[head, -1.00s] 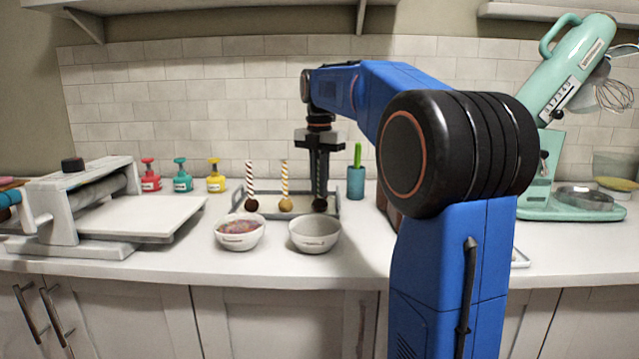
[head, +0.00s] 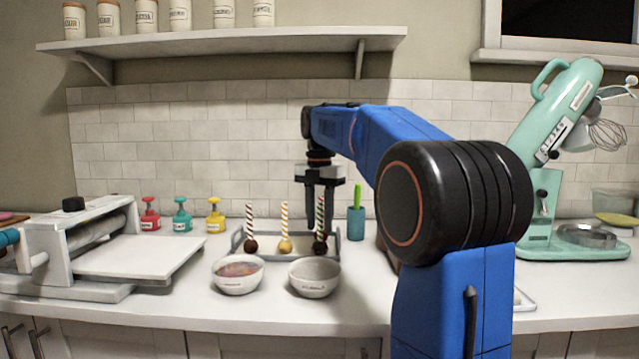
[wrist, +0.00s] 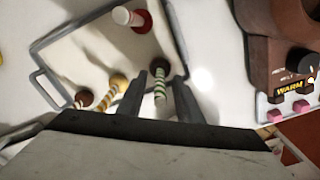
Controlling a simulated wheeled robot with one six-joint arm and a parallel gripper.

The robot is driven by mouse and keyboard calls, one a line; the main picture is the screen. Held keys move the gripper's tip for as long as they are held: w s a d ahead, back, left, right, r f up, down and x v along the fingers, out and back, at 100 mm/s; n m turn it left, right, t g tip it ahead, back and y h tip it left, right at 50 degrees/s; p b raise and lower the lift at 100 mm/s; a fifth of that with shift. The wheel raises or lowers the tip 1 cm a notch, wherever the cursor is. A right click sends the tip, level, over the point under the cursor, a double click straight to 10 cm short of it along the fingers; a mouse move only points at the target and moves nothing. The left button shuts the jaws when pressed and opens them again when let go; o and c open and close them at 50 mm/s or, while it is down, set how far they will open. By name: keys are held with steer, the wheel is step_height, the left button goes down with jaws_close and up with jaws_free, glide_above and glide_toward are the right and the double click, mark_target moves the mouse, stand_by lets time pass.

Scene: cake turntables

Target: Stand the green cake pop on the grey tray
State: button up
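The green cake pop (head: 320,246) has a dark ball at the bottom and a green-and-white striped stick pointing up. It stands upright at the right end of the grey tray (head: 337,245). My gripper (head: 320,228) is above it with two fingers spread on either side of the stick. In the wrist view, the striped stick (wrist: 160,85) is between the fingertips (wrist: 158,85), with gaps showing on both sides. The grey tray also shows in the wrist view (wrist: 58,38).
A brown-ball pop (head: 250,246) and a gold-ball pop (head: 285,246) stand left on the tray. Two bowls, one with sprinkles (head: 237,272) and one empty (head: 314,278), sit in front. A teal cup (head: 356,225) stands right. A white-and-red object (wrist: 130,17) shows in the wrist view.

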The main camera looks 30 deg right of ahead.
step_height(320, 180, up, 15)
steer(key=shift+r, duration=0.15)
stand_by(0.4)
